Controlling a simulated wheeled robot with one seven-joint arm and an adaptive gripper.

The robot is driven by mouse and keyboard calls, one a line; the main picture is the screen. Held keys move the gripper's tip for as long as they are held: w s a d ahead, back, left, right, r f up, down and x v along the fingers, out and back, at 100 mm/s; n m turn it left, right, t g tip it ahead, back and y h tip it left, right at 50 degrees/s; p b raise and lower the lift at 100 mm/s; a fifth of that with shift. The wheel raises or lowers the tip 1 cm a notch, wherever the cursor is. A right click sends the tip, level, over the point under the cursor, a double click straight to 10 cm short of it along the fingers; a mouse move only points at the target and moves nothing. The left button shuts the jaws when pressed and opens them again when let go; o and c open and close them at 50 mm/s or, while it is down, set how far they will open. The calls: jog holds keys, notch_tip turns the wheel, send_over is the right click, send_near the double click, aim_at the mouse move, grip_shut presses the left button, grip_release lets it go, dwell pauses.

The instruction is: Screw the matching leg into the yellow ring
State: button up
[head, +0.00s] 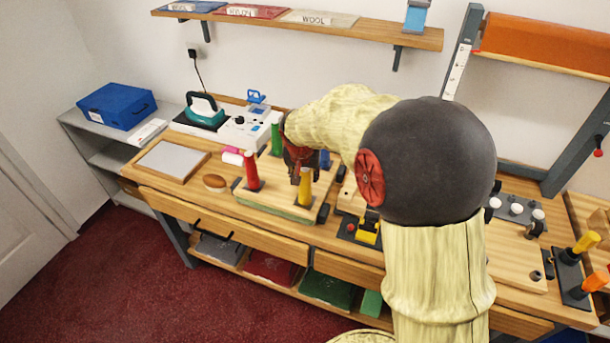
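A light wooden board (280,207) lies on the counter with upright coloured legs at its corners. A yellow leg (305,190) stands upright at its front right corner, with its foot at the board. No yellow ring can be made out there. My dark red and black gripper (300,172) points down at the top of this leg, touching or very near it. Its fingers are too small and too dark to tell whether they are shut on it. A red leg (252,172) stands front left, a green leg (276,139) back left, and a blue leg (324,159) back right, partly hidden.
A black holder (572,277) at the right end carries a yellow and an orange piece. A yellow device (367,231) stands right of the board. A teal iron (203,110), a white machine (247,130) and a grey pad (173,159) are left. My arm hides the counter's middle.

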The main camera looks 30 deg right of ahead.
jog(key=n+p, duration=0.2)
jog(key=p, duration=0.1)
jog(key=shift+s+r+y, duration=0.1)
jog(key=shift+r+y, duration=0.2)
jog(key=shift+y, duration=0.1)
jog(key=n+p, duration=0.1)
jog(key=p, duration=0.1)
jog(key=shift+f+n+t+y+p, duration=0.1)
jog(key=shift+n+t+y+p, duration=0.2)
jog(key=shift+n+t+p, duration=0.1)
jog(key=shift+f+n, duration=0.15)
jog(key=shift+n, duration=0.35)
jog(key=shift+d+f+n+y+b, duration=0.1)
jog(key=shift+f+n+y+b, duration=0.25)
jog(key=shift+n+b, duration=0.3)
jog(key=n+y+b, duration=0.1)
jog(key=n+b, duration=0.2)
jog(key=b, duration=0.3)
jog(key=shift+n+y, duration=0.25)
jog(key=shift+n, duration=0.1)
jog(key=n+y+b, duration=0.1)
jog(key=n+b, duration=0.2)
jog(key=n, duration=0.1)
jog(key=shift+r, duration=0.15)
jog(key=shift+r+n+y, duration=0.2)
jog(key=shift+n+y, duration=0.3)
jog(key=c, duration=0.3)
